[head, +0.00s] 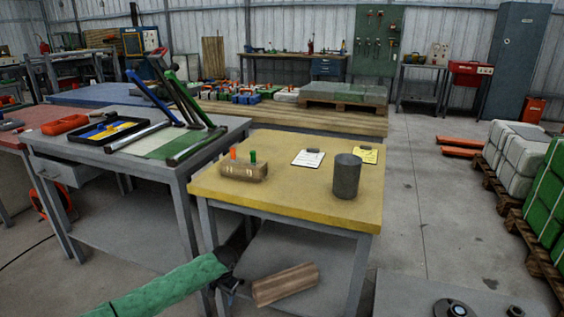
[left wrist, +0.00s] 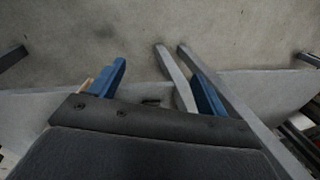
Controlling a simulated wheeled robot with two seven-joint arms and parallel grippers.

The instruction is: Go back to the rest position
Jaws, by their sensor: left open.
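My left arm in its green sleeve comes in from the lower left of the head view. My left gripper (head: 230,283) is low, beside the front left part of the yellow-topped table (head: 290,205) and below its top. In the left wrist view its two blue fingers (left wrist: 158,88) stand wide apart, with no object held between them. Grey table bars and concrete floor show beyond them. A wooden block (head: 285,285) lies just right of the gripper in the head view; whether they touch is unclear. My right gripper is not in view.
The yellow table carries a drilled wooden block with pegs (head: 243,170), a dark cylinder (head: 346,176) and papers. A grey workbench (head: 150,165) with tools stands to the left. Pallets of wrapped sacks (head: 515,150) stand at right. The floor (head: 435,200) between is clear.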

